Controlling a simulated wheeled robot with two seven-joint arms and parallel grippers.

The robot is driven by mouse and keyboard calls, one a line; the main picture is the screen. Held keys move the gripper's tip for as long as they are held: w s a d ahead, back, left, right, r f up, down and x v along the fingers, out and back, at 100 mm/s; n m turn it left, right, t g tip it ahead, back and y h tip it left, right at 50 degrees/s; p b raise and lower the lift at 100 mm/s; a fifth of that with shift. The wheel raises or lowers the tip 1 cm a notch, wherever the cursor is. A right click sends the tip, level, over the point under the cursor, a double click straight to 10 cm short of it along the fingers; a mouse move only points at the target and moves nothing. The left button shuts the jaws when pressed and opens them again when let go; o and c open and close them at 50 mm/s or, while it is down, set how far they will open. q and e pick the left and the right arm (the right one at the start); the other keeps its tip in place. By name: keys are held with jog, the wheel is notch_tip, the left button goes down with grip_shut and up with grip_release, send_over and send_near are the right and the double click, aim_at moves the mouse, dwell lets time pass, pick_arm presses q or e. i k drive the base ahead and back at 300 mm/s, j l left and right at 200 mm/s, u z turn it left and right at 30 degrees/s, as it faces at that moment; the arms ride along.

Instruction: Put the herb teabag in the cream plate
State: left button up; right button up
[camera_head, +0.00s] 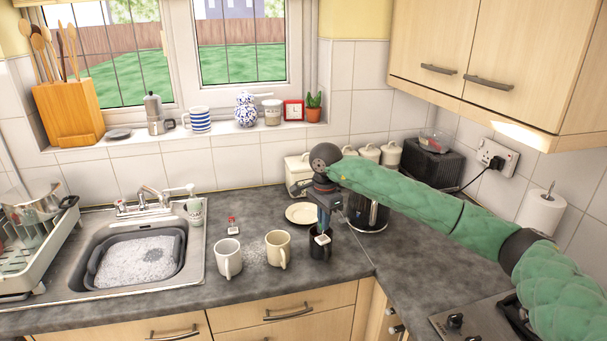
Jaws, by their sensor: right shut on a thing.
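The cream plate (300,213) lies on the dark worktop, and its visible surface looks empty. My right gripper (323,228) points down just to the right of the plate, over a black mug (320,250). It is shut on a small pale teabag (323,239), which shows at the mug's mouth; I cannot tell whether it is inside the mug or just above it. Its label is too small to read. Another small white packet or teabag with a red tag (232,227) lies on the worktop behind the white mug. My left gripper is out of view.
A white mug (228,258) and a cream mug (278,249) stand left of the black mug. A sink with a soapy basin (140,261) is at the left. A dark kettle (367,214) and white canisters (298,172) stand behind my right arm. Worktop left of the plate is fairly clear.

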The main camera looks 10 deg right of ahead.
aim_at(305, 216)
jog(key=i, duration=0.95)
